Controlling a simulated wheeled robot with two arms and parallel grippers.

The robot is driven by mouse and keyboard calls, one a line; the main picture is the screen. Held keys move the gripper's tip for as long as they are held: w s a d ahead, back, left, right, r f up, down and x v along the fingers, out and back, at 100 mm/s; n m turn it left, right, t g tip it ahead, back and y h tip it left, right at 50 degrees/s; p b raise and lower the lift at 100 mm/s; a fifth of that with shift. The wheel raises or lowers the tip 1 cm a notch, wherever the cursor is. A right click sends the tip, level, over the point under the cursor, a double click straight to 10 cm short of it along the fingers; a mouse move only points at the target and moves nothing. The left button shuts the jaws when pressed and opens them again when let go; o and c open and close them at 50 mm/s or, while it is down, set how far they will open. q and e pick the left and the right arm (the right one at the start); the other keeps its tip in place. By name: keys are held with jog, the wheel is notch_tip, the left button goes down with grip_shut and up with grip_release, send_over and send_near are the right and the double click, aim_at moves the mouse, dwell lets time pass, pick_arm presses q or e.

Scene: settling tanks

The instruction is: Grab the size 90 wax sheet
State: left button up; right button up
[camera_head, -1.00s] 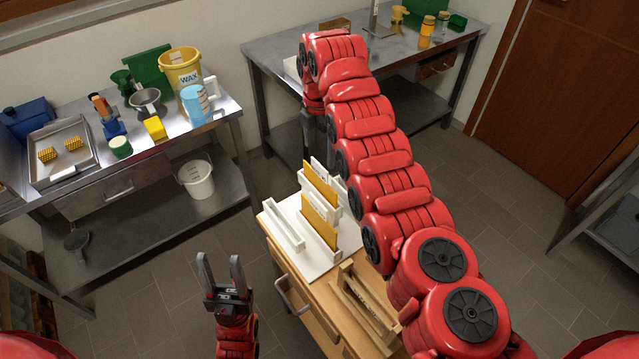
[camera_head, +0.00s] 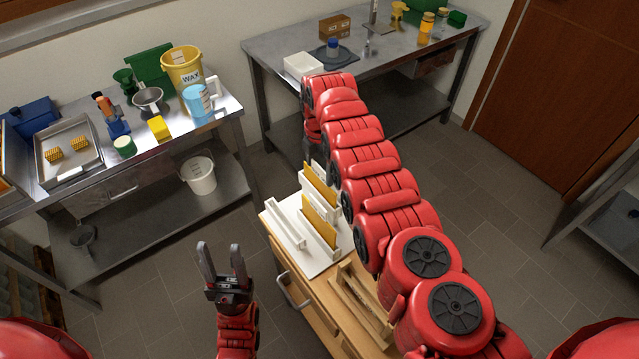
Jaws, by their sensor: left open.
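Two yellow wax sheets stand upright in white slotted holders on a white board (camera_head: 318,262) on a wooden cabinet. One is the rear sheet (camera_head: 320,186), the other the front sheet (camera_head: 319,224). No size marking is readable, so I cannot tell which is size 90. My left gripper (camera_head: 221,264) is open and empty, pointing up, left of the cabinet and apart from it. My right arm reaches over the cabinet and bends down behind the holders. Its gripper (camera_head: 311,150) is mostly hidden by the arm, so its jaws do not show.
An empty white slotted rack (camera_head: 286,224) is on the board's left. A wooden frame (camera_head: 362,296) lies on the cabinet's front. A steel table (camera_head: 215,125) at left holds a wax bucket (camera_head: 181,68) and tools. Another steel table (camera_head: 385,55) stands behind. Floor between them is clear.

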jog(key=c, duration=1.4)
jog(key=shift+r, duration=0.15)
